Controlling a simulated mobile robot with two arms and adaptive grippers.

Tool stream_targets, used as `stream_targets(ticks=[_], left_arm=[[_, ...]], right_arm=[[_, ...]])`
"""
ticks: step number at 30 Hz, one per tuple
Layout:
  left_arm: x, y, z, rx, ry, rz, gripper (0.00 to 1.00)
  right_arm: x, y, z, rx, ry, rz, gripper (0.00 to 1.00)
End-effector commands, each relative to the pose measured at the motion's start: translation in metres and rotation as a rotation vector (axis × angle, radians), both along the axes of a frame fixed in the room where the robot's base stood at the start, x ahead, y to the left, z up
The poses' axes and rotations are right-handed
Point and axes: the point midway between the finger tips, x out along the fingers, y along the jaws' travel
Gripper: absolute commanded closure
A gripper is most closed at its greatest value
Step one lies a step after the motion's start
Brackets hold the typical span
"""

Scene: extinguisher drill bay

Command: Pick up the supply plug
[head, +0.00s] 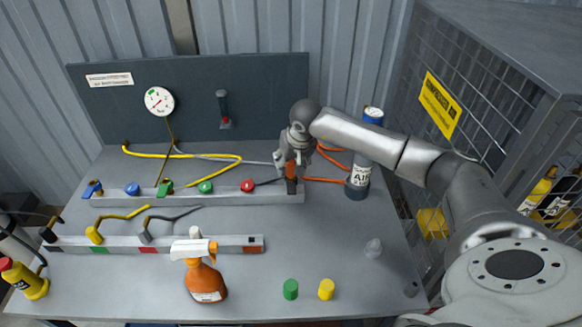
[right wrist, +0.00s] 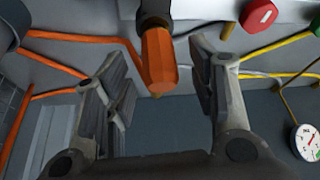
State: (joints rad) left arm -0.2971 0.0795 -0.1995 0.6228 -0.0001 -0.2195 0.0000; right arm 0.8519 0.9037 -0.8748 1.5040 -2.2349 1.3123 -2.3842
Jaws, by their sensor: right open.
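The supply plug (head: 291,171) is an orange piece with a dark lower part. It stands at the right end of the rear grey rail. In the right wrist view the plug (right wrist: 158,62) shows its orange faceted body and tapered tip, with a dark collar at the picture's top. My right gripper (head: 287,160) is at the plug's upper end. Its fingers are open, one on each side of the plug in the right wrist view, with visible gaps. Part of the plug is hidden by the gripper in the head view. My left gripper is not in view.
The rear rail (head: 225,199) carries colored fittings, including a red cap (head: 247,186). A blue-grey air bottle (head: 359,177) with orange hoses stands right of the gripper. A front rail (head: 190,245), spray bottle (head: 206,282) and small green and yellow cylinders are nearer. A mesh cage (head: 480,90) stands right.

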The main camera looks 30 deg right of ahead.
Motion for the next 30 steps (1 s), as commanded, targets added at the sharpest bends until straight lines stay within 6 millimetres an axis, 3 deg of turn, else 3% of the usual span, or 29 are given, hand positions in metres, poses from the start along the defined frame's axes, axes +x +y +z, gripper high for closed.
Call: stream_targets(ticks=[2,12,23,30], left_arm=[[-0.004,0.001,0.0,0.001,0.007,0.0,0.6],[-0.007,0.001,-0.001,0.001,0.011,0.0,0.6],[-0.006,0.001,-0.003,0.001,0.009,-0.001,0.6],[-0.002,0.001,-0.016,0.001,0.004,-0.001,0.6]], right_arm=[[0.0,0.0,0.0,0.0,0.0,0.0,0.56],[0.0,0.0,0.0,-0.001,0.0,0.0,1.0],[0.001,-0.001,0.003,-0.001,-0.003,-0.001,1.0],[0.002,-0.002,0.026,-0.002,-0.011,-0.002,1.0]])
